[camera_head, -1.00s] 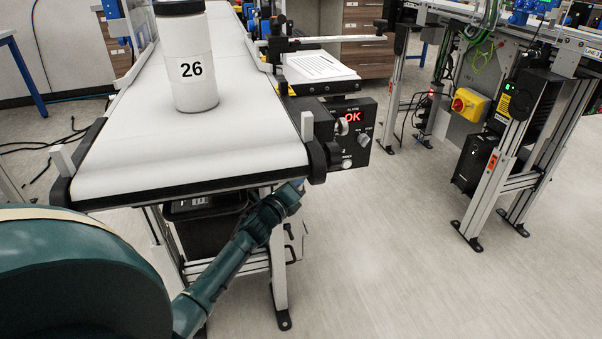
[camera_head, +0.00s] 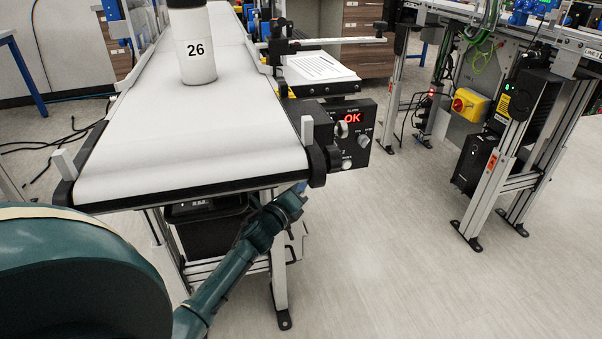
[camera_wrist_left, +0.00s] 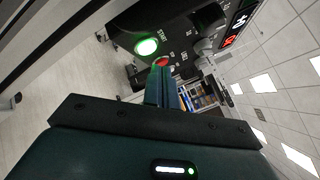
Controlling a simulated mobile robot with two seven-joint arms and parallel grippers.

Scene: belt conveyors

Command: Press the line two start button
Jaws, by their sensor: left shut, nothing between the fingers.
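The control panel (camera_head: 352,130) hangs on the right side of the near conveyor's front end, with a red "OK" display and knobs. In the left wrist view, a lit green button (camera_wrist_left: 146,47) marked START sits on this panel, with a red button (camera_wrist_left: 162,61) beside it. My left gripper (camera_wrist_left: 160,84) is shut and empty, its fingers pointing toward the panel near these buttons. I cannot tell whether they touch it. In the head view, my left gripper (camera_head: 298,192) is below the conveyor's front right corner, partly hidden. My right gripper is not in view.
A white bottle marked 26 (camera_head: 196,50) stands upright on the white conveyor belt (camera_head: 190,150). A stack of paper (camera_head: 318,68) lies beside the belt. Another frame with a yellow switch box (camera_head: 470,104) stands at right. The floor between is clear.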

